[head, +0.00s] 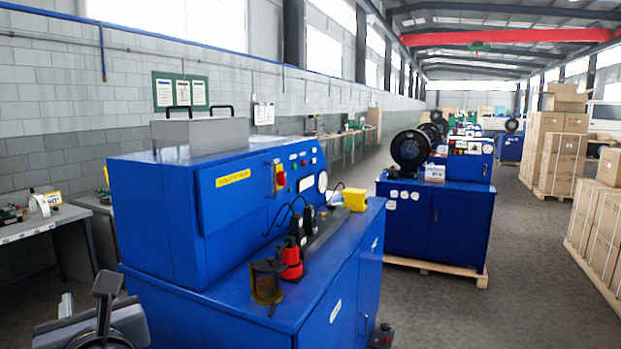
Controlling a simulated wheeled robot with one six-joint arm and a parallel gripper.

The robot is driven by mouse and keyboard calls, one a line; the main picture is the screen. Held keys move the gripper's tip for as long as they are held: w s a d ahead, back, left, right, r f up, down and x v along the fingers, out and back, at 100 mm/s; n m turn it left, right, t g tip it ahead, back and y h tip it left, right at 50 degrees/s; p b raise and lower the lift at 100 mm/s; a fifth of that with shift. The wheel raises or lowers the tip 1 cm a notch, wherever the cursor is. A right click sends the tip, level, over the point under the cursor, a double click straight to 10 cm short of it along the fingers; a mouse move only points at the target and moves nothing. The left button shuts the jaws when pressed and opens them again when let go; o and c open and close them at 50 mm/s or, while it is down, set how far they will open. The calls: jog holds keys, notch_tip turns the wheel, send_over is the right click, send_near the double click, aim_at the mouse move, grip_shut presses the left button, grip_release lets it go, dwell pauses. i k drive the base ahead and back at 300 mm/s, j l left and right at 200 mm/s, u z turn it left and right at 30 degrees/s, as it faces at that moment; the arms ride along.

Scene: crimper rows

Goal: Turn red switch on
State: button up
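A red switch (280,181) on a yellow plate sits on the front panel of the nearest blue machine (150,215). It is to the right of a yellow label and left of a few small buttons. The switch is small here, and I cannot tell its position. My gripper (92,306) shows only in part at the bottom left, dark and grey. It is apart from the machine, to the left and below the switch. The frame edge cuts it off, and I cannot tell how far its fingers are open.
A red and black part (291,262) and a yellow box (354,199) stand on the machine's ledge. A second blue machine (450,215) sits on a pallet behind. Workbenches (40,228) stand at the left. Stacked cartons (553,150) line the right. The grey floor (530,270) between is clear.

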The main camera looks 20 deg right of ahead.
aim_at(281, 177)
jog(key=l+u, duration=0.4)
jog(key=l, duration=2.1)
jog(key=i+l, duration=0.15)
jog(key=l, duration=0.2)
jog(key=i+l+u, duration=0.15)
jog(key=l, duration=0.25)
jog(key=i+l, duration=0.2)
jog(key=l, duration=0.2)
jog(key=i+l+u, duration=0.15)
jog(key=l, duration=0.2)
jog(key=i+l, duration=0.15)
jog(key=l, duration=0.25)
jog(key=i+l+u, duration=0.1)
jog(key=i, duration=0.3)
jog(key=i+l, duration=0.3)
jog(key=i+u, duration=0.05)
jog(key=i, duration=0.05)
